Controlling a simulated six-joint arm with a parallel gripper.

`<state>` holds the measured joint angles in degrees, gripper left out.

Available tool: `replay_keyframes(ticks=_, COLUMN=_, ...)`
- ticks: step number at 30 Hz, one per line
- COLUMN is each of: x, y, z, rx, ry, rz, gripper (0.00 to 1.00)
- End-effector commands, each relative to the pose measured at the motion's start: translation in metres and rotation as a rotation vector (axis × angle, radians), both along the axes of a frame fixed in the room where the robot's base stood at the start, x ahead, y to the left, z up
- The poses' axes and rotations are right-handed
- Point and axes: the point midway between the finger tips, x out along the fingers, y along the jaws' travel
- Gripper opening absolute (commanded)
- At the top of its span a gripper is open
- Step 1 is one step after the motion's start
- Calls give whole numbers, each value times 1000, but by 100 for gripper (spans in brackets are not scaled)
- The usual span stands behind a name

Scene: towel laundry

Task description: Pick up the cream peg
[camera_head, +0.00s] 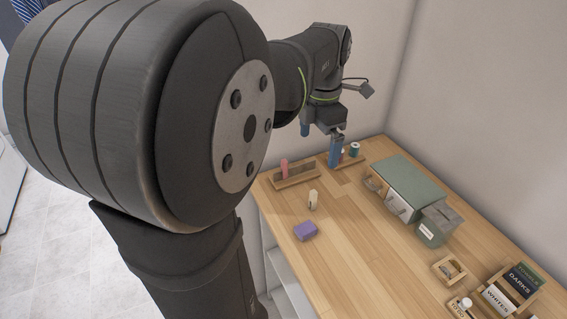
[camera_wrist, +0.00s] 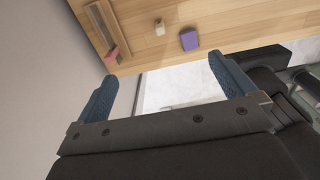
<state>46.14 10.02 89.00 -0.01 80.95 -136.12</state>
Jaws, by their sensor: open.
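The cream peg (camera_head: 313,199) stands upright on the wooden table, near its left edge in the head view. It also shows in the wrist view (camera_wrist: 159,28), beyond and between my blue fingers. My gripper (camera_head: 321,148) is open and empty, with its fingers apart in the wrist view (camera_wrist: 162,72). It hangs in the air near the table's far left corner, apart from the peg. Its exact height is hard to tell.
A purple block (camera_head: 305,231) lies near the peg. A wooden tray (camera_head: 297,181) holds a pink item (camera_head: 284,166). A spool (camera_head: 354,149) stands in another tray. The table's middle is clear.

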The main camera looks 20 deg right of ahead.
Motion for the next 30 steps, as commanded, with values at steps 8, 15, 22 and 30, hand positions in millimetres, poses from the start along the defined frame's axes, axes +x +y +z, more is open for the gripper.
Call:
replay_keyframes(ticks=8, x=0, y=0, z=1, rx=0, ry=0, rz=0, gripper=100)
replay_keyframes(ticks=15, x=0, y=0, z=0, rx=0, ry=0, rz=0, gripper=88)
replay_keyframes(ticks=22, x=0, y=0, z=0, rx=1, ry=0, rz=0, gripper=43)
replay_keyframes(ticks=30, x=1, y=-1, z=-2, rx=1, ry=1, rz=7, gripper=42)
